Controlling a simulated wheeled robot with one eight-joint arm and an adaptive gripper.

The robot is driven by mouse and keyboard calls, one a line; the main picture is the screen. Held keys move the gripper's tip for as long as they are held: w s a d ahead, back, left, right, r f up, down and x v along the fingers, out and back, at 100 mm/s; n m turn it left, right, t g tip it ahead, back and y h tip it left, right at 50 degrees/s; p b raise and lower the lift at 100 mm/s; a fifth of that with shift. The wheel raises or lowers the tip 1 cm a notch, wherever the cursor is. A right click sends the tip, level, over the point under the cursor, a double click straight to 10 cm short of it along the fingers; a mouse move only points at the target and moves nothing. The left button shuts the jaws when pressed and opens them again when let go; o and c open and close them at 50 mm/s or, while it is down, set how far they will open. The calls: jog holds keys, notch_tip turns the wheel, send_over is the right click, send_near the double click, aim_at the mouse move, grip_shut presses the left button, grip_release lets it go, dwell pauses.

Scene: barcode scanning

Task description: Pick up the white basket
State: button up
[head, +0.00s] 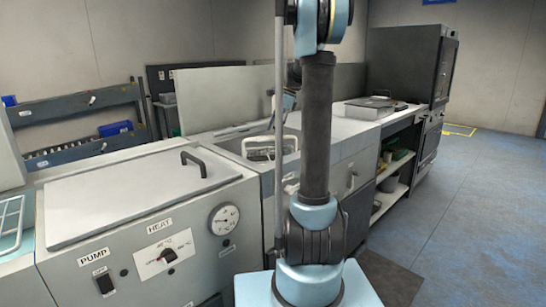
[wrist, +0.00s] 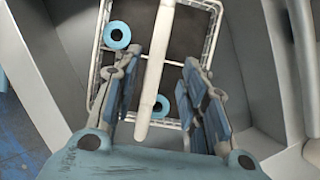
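The white basket (head: 260,153) sits in the sink (head: 232,143) in the head view, partly hidden by my arm. In the wrist view, its pale handle (wrist: 158,40) runs up the middle, with the white wire rim around it. My gripper (wrist: 158,66) is open, with one finger on each side of the handle and a visible gap to each. Two blue rings, one at upper left (wrist: 117,35) and one lower down (wrist: 160,105), show inside the basket area. In the head view, my gripper (head: 286,102) is above the sink, partly behind my arm.
The grey sink walls (wrist: 253,70) stand close around the basket. A machine with a lid (head: 130,190) is at front left, and a white wire rack (head: 12,222) is at the far left edge. The counter (head: 345,127) continues right; the floor at right (head: 480,190) is clear.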

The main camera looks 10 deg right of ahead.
aim_at(270, 137)
jog(key=shift+s+a+x, duration=0.15)
jog(key=shift+s+x, duration=0.05)
jog(key=shift+x, duration=1.05)
jog(key=shift+s+a+x, duration=0.1)
jog(key=shift+s+x, duration=0.05)
jog(key=shift+x, duration=1.1)
jog(key=shift+r, duration=0.15)
grip_shut()
